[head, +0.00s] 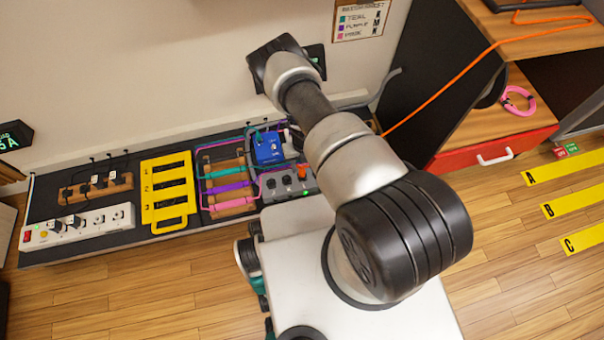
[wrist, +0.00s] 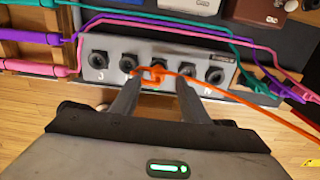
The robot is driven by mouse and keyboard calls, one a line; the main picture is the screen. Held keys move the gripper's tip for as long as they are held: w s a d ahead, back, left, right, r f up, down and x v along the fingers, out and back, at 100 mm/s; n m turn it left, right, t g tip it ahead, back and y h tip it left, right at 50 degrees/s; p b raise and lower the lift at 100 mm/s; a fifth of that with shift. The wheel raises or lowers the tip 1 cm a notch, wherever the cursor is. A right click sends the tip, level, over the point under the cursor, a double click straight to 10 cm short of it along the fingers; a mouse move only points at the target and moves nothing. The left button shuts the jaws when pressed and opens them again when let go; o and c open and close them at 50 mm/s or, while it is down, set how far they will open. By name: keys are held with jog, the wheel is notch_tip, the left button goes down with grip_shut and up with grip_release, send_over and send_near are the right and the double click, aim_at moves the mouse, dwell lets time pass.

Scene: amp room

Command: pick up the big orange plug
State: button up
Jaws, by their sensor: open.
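The orange plug (wrist: 156,73) sits at the middle socket of a grey socket box (wrist: 128,58) in the wrist view. A thin orange cable (wrist: 235,96) runs from it to the right. My gripper (wrist: 157,82) is open, with one finger on each side of the plug. I cannot tell whether either finger touches it. In the head view, a small orange piece (head: 301,170) shows at the grey box (head: 289,184), partly behind my arm. My gripper's fingers are hidden there.
Teal, purple and pink cables (wrist: 200,18) pass behind the box. On the low bench are a blue box (head: 268,148), a yellow numbered rack (head: 167,190) and a white power strip (head: 78,227). A wooden cabinet with a red drawer (head: 494,151) stands at right.

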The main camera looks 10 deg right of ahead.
aim_at(302, 169)
jog(key=f, duration=0.3)
jog(key=shift+s+a+f+b, duration=0.2)
jog(key=shift+f+b, duration=0.1)
jog(key=shift+b, duration=0.1)
jog(key=shift+w, duration=0.1)
grip_shut()
jog(key=shift+r, duration=0.1)
notch_tip(302, 169, up, 10)
jog(key=p, duration=0.3)
